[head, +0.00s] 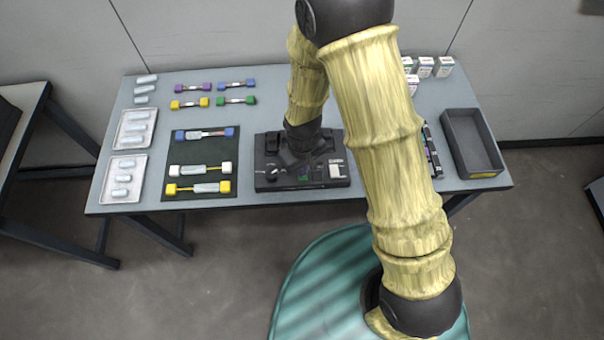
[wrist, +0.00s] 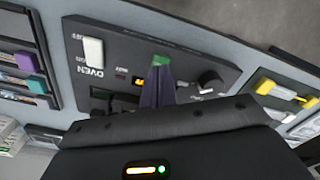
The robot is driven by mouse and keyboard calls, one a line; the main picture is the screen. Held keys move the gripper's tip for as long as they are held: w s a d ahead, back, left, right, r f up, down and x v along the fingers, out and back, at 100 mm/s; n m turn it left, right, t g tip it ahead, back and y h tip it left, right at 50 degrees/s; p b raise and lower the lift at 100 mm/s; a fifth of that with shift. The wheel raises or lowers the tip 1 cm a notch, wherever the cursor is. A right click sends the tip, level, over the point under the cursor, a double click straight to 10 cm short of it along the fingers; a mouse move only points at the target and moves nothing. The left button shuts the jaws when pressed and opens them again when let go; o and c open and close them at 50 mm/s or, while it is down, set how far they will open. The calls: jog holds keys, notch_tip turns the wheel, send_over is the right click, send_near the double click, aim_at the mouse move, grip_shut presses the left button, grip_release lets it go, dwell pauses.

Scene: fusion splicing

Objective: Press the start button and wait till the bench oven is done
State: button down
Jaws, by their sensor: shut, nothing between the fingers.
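The bench oven (head: 268,178) is a dark unit at the middle front of the table. In the wrist view its panel (wrist: 200,68) carries the word OVEN, small indicators and a green button (wrist: 161,60). My gripper (wrist: 160,76) is shut and empty, with its fingertips right at the green button. I cannot tell whether they touch or press it. In the head view my gripper (head: 300,163) is over the oven, and my arm hides part of it. The small indicators are too blurred to read for sure.
A dark mat (head: 200,151) with several splice pieces lies left of the oven. Two white trays (head: 119,140) stand further left. An open grey bin (head: 479,162) and small white boxes (head: 425,67) are at the right.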

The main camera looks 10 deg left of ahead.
jog(key=shift+f+b, duration=0.65)
jog(key=shift+f, duration=0.3)
jog(key=shift+r, duration=0.1)
jog(key=shift+r+p, duration=2.5)
jog(key=shift+r, duration=0.45)
jog(key=s+d+r+m+t, duration=0.1)
jog(key=d+r+m, duration=0.7)
jog(key=d+r, duration=1)
jog(key=d+t, duration=0.1)
jog(key=d, duration=0.3)
jog(key=shift+s+m+t, duration=0.3)
jog(key=shift+d+r, duration=0.1)
dwell(1.4)
